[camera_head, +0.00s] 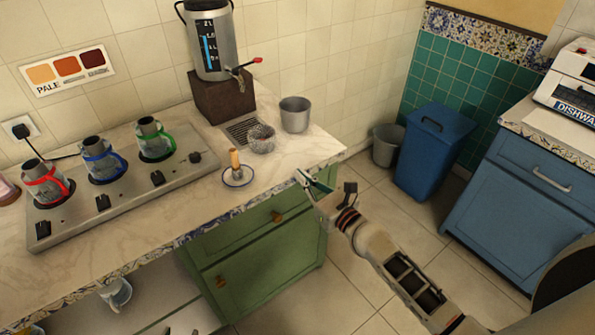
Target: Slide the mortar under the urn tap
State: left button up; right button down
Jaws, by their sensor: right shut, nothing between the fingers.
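The mortar (262,138), a grey speckled bowl, stands upright on the counter by the front right edge of the drip grate (237,133). The urn (208,45) is a steel cylinder on a dark brown block. Its tap (238,72) has a red-tipped lever and points over the grate; the mortar sits to the front right of the tap. My right gripper (304,178) is shut and empty at the counter's front right edge, apart from the mortar.
A grey metal pot (295,115) stands right behind the mortar. A saucer (238,177) with a wooden-handled pestle (235,160) lies in front. A burner plate (125,192) with three coloured-handled pots fills the left. Bare counter lies between saucer and right edge.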

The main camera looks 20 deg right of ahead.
jog(key=c, duration=2.1)
grip_release()
jog(key=shift+s+f, duration=0.15)
jog(key=shift+c, duration=0.2)
jog(key=s+f+m+g+h, duration=0.1)
jog(key=s+f+m+g, duration=0.1)
jog(key=s+f+m, duration=0.4)
jog(key=s+f+m+g+h, duration=0.1)
jog(key=s+f+m+g, duration=0.1)
jog(key=s+f+m, duration=0.4)
jog(key=s+d+f+m+g+h, duration=0.1)
jog(key=s+f+m, duration=0.5)
jog(key=s+m, duration=0.8)
jog(key=m+g, duration=0.1)
jog(key=m, duration=0.8)
jog(key=shift+s+m, duration=0.3)
jog(key=shift+s, duration=0.05)
